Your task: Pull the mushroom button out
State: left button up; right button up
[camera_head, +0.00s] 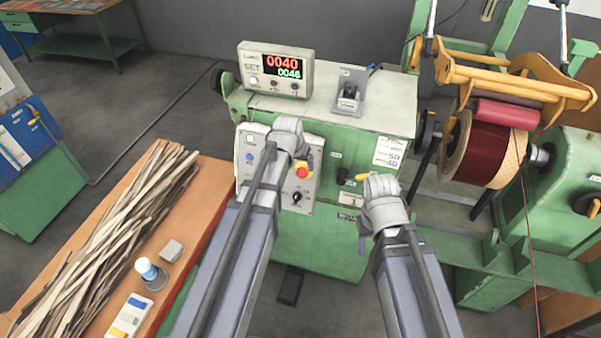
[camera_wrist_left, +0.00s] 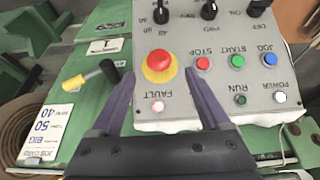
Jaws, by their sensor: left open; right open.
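The red mushroom button (camera_head: 303,169) sits on a yellow ring on the grey control panel (camera_head: 249,181). In the left wrist view, the mushroom button (camera_wrist_left: 160,61) lies ahead, between the two fingers of my left gripper (camera_wrist_left: 161,76). That gripper is open, with one finger on each side of the button and visible gaps; contact cannot be seen. In the head view my left gripper (camera_head: 292,143) partly covers the panel just above the button. My right gripper (camera_head: 381,202) is open, in front of the green machine beside a yellow-handled lever (camera_head: 360,178); its fingers are hard to make out.
The panel has STOP (camera_wrist_left: 203,62), START (camera_wrist_left: 237,61) and JOG (camera_wrist_left: 269,59) buttons and a FAULT lamp (camera_wrist_left: 158,106) close to the fingers. A counter display (camera_head: 276,70) stands on the machine top. A wooden bench (camera_head: 205,200) with strips is at left, the coil winder (camera_head: 490,150) at right.

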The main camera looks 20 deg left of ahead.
aim_at(302, 172)
pick_arm(q)
jog(key=b+x, duration=0.5)
jog(key=x, duration=0.1)
jog(key=shift+d+f, duration=0.1)
jog(key=shift+c, duration=0.4)
grip_shut()
jog(key=shift+s, duration=0.1)
dwell(0.4)
